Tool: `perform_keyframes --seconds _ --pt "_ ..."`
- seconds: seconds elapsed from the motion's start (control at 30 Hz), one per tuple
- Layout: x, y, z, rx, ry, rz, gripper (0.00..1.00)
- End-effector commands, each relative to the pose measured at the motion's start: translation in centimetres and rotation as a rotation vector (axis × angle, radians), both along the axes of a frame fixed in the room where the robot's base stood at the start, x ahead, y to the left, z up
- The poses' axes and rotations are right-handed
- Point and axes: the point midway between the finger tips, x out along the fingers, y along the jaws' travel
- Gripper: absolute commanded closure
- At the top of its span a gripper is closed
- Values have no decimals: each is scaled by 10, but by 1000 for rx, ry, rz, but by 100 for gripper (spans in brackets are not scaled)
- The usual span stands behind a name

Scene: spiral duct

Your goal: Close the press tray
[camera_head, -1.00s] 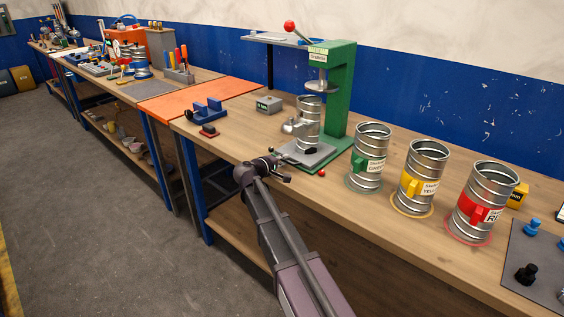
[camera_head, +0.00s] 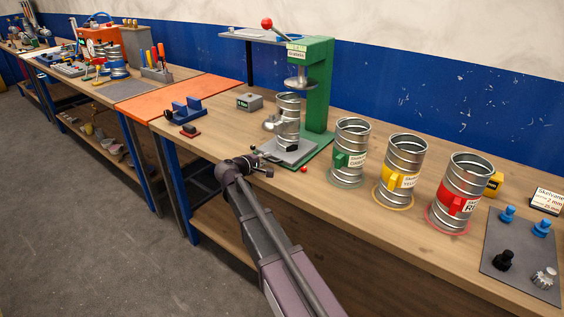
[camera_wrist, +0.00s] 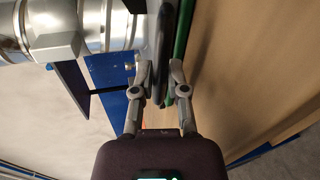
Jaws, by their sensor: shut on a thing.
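The green press (camera_head: 318,85) stands on the bench, with a red-ball lever on top. Its grey press tray (camera_head: 298,156) lies low at the front, over the green base. A ribbed metal duct piece (camera_head: 288,120) with a side branch stands upright on the tray; it also shows at the upper left of the wrist view (camera_wrist: 110,22). My gripper (camera_head: 260,164) is at the tray's front left side. In the wrist view my gripper (camera_wrist: 160,80) is shut on a thin dark edge or bar, seemingly part of the tray. The exact contact is partly hidden.
Green-, yellow- and red-handled ducts (camera_head: 349,150) (camera_head: 400,168) (camera_head: 460,190) stand to the right. A red ball (camera_head: 303,169) lies by the base. A blue holder (camera_head: 187,110) and grey box (camera_head: 249,102) stand left.

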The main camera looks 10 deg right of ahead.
Motion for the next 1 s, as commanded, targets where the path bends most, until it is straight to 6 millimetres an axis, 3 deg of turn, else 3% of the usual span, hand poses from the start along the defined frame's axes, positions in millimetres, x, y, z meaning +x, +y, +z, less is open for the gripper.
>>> perform_keyframes --seconds 0.57,1.0 --pt "-44 0 32 -180 479 152 100" --pt "-84 13 55 -347 946 443 100"
